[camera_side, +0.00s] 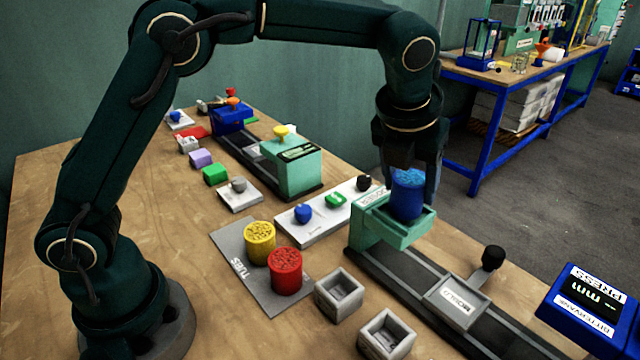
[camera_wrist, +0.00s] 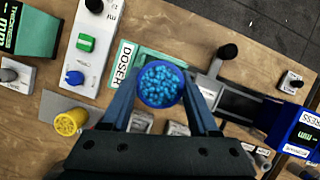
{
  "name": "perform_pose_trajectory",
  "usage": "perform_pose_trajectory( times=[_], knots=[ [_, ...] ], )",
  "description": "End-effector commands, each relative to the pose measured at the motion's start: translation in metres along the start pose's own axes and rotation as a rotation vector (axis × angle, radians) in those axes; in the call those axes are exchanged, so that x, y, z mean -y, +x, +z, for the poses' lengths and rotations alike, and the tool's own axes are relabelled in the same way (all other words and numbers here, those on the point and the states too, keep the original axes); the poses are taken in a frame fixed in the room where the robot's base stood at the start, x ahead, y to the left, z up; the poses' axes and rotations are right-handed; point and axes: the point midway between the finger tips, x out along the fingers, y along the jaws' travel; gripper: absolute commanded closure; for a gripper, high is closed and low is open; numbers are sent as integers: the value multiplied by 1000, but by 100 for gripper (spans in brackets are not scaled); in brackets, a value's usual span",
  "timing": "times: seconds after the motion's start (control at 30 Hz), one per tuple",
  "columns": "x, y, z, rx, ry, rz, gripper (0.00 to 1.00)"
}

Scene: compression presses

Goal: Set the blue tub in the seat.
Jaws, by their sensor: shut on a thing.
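The blue tub (camera_side: 407,198), filled with blue pellets, is upright in my gripper (camera_side: 409,180). In the wrist view the tub (camera_wrist: 160,84) sits between the two fingers of my gripper (camera_wrist: 161,92), which is shut on it. The green open-topped seat (camera_side: 388,238) of the doser is under and around the tub's lower part in the side view. The tub hides much of the seat's inside, so I cannot tell whether its base touches the floor. In the wrist view the seat's rim (camera_wrist: 160,55) shows behind the tub.
A yellow tub (camera_side: 260,242) and a red tub (camera_side: 286,271) stand on a grey mat (camera_side: 236,258) at left. Two small grey boxes (camera_side: 340,293) are in front. A dark rail with a slide (camera_side: 455,303) runs right toward the blue press (camera_side: 590,305). A black-knobbed lever (camera_side: 492,258) stands beside it.

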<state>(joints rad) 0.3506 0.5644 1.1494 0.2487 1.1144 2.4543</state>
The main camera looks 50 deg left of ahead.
Motion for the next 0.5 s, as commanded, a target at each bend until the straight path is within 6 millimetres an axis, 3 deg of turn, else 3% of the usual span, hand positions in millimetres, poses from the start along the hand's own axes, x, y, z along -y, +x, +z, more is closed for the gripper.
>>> perform_pose_trajectory(
  times=[0.5],
  knots=[
    [0, 7, -3, 0, 0, 1, 96]
  ],
)
